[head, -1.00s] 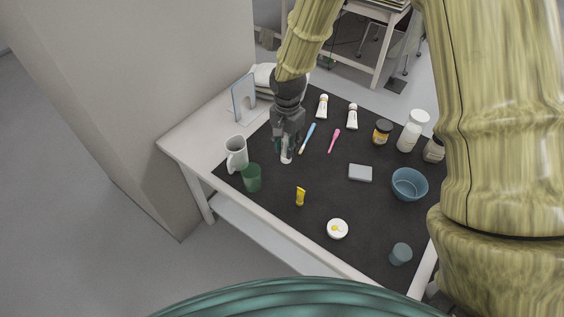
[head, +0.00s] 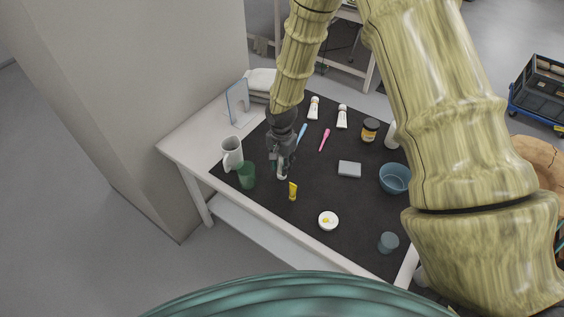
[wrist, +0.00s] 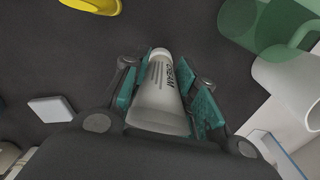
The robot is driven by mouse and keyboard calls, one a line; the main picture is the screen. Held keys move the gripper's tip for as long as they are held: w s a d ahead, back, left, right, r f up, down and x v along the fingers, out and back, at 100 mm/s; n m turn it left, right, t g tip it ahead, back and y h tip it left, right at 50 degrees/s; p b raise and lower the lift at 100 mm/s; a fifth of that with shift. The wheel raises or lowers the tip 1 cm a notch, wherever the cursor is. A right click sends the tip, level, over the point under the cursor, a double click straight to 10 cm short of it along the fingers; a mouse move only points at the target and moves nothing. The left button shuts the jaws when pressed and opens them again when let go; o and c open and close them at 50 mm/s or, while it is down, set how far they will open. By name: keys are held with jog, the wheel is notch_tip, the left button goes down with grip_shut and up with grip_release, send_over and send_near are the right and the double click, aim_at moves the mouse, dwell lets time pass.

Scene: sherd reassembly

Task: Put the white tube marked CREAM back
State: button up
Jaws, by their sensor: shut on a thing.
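The white tube marked CREAM (wrist: 160,92) is between the teal pads of my gripper (wrist: 162,98) in the wrist view, its lettering facing the camera. My gripper is shut on it. In the head view my gripper (head: 281,170) is low over the dark mat (head: 335,200), and the tube's pale end (head: 281,176) shows below the fingers. I cannot tell whether the tube touches the mat. Two other white tubes lie at the back of the mat, one on the left (head: 314,108) and one on the right (head: 342,117).
A green cup (head: 247,175) and white mug (head: 231,152) stand to the left.

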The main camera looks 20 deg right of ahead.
jog(key=shift+w+f, duration=0.45)
jog(key=shift+f, duration=0.05)
jog(key=shift+c, duration=0.5)
jog(key=o, duration=0.9)
jog(key=shift+o, duration=0.8)
jog(key=shift+s+r, duration=0.2)
jog(key=shift+s, duration=0.05)
jog(key=shift+w+f, duration=0.1)
jog(key=shift+r+b, duration=1.65)
jog(key=shift+r, duration=4.4)
